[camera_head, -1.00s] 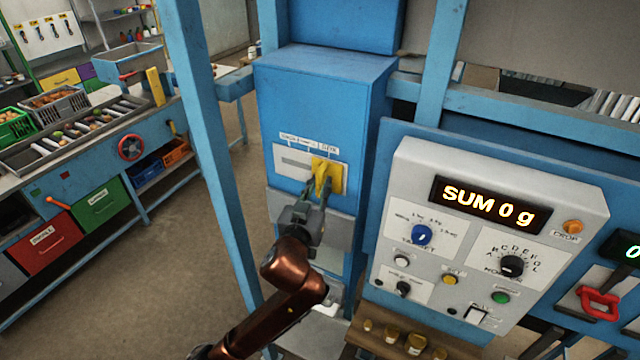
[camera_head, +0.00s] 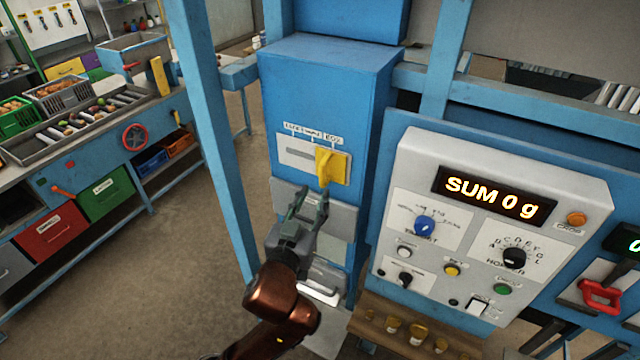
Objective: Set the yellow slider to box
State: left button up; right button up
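The yellow slider (camera_head: 333,167) sits at the right end of its slot on a white plate (camera_head: 296,152), on the front of a blue housing (camera_head: 325,95). Small labels (camera_head: 312,133) stand above the slot; the rightmost, above the slider, seems to read "BOX", and the others are too small to read surely. My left gripper (camera_head: 312,202) is just below the slider, its two fingers apart with nothing between them. It appears clear of the slider. My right gripper is not in view.
A grey control panel (camera_head: 410,170) with knobs, buttons and a "SUM 0 g" display (camera_head: 494,193) stands to the right. A blue post (camera_head: 208,130) rises left of the housing. A wooden shelf with small brass weights (camera_head: 417,333) is below the panel.

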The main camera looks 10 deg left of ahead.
pick_arm(q)
jog(key=shift+s+a, duration=0.15)
jog(key=shift+s, duration=0.65)
jog(key=shift+s+a, duration=0.15)
jog(key=shift+s, duration=0.6)
